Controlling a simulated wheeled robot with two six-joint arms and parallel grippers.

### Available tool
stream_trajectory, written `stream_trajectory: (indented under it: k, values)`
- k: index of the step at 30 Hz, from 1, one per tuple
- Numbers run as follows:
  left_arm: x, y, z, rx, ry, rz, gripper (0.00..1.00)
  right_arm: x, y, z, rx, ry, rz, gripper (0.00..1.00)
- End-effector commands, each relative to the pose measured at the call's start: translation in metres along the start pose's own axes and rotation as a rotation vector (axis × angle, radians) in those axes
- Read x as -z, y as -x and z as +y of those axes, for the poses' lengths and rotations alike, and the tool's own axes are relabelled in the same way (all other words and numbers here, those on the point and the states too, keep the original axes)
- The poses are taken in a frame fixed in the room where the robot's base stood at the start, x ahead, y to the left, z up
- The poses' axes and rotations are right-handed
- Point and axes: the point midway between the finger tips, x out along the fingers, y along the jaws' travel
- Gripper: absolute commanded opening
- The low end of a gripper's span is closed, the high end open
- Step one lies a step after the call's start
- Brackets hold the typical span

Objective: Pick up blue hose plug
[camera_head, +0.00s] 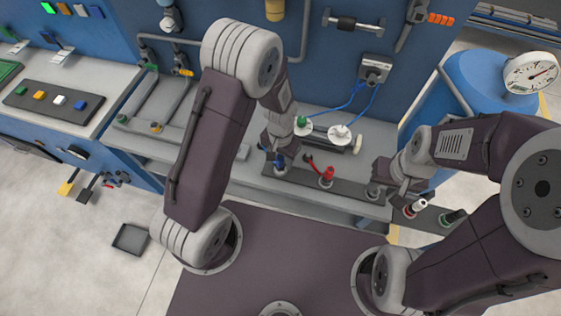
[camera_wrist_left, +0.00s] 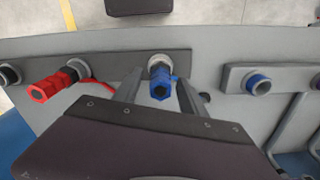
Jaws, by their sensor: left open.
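The blue hose plug (camera_head: 279,162) stands at a socket on the dark strip along the bench's front. In the left wrist view the blue plug (camera_wrist_left: 160,86) lies between the two fingers of my left gripper (camera_wrist_left: 157,93), with a gap visible on each side. In the head view my left gripper (camera_head: 281,152) is over the blue plug and partly hides it. My left gripper is open. My right gripper (camera_head: 402,193) is at the right end of the bench, close to a white plug with a red end (camera_head: 414,208); its finger opening is unclear.
A red plug (camera_head: 326,176) with a red hose stands right of the blue one; it also shows in the left wrist view (camera_wrist_left: 52,86). A dark green plug (camera_head: 452,217) is farther right. Blue hoses (camera_head: 348,103) hang behind.

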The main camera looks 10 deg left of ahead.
Motion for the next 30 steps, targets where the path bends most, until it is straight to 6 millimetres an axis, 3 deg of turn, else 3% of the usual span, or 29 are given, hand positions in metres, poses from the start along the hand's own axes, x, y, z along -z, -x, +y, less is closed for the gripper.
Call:
stream_trajectory:
  k: [1, 6, 30]
  values:
    - [0.0000, 0.0001, 0.0000, 0.000, 0.000, 0.000, 0.46, 0.0000, 0.0000, 0.0000, 0.000, 0.000, 0.000, 0.36]
    - [-0.0001, 0.0003, 0.0000, 0.000, 0.000, -0.001, 0.00, -0.0001, 0.0000, 0.0000, 0.000, 0.000, 0.000, 0.36]
    - [-0.0001, 0.0004, 0.0000, 0.000, 0.000, -0.001, 0.00, 0.0000, 0.0000, 0.0000, 0.000, 0.000, 0.000, 0.36]
